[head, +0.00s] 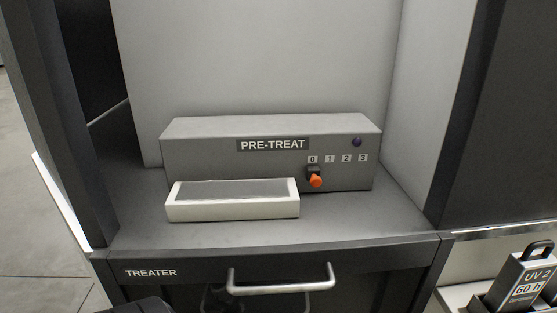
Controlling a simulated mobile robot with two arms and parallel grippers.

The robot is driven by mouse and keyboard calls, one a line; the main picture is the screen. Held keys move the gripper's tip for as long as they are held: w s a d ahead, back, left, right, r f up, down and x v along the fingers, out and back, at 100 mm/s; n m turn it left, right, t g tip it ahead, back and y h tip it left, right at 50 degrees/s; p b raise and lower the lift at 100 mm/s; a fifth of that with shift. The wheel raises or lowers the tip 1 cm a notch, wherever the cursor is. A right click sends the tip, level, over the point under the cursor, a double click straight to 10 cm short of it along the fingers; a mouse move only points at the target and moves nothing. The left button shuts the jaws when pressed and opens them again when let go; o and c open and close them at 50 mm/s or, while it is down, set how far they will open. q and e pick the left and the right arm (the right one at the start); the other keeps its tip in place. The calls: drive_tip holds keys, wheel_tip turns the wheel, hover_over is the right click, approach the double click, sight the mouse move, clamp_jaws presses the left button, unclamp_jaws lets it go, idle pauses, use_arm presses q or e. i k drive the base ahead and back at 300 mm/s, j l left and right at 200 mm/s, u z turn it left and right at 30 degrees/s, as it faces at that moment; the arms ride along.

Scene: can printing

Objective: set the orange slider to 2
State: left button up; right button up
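The orange slider (316,180) is a small knob on the front face of the grey PRE-TREAT box (215,152). It sits just below the label 0 (312,160), at the left end of the row 0, 1, 2, 3. The label 2 (346,158) is further right on the same face. No gripper touches the slider. Neither gripper can be made out in the head view; a dark rounded shape at the bottom edge is too cut off to identify.
A white tray with a grey top (233,209) stands before the box, left of the slider. A purple button (357,142) is at upper right. Below is the TREATER drawer with a metal handle (280,287). Walls enclose both sides.

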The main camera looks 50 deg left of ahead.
sight(312, 173)
drive_tip(key=u, duration=0.45)
drive_tip(key=i+u, duration=0.15)
drive_tip(key=u, duration=0.3)
drive_tip(key=i+u, duration=0.1)
drive_tip(key=u, duration=0.4)
drive_tip(key=i+u, duration=0.1)
drive_tip(key=u, duration=0.35)
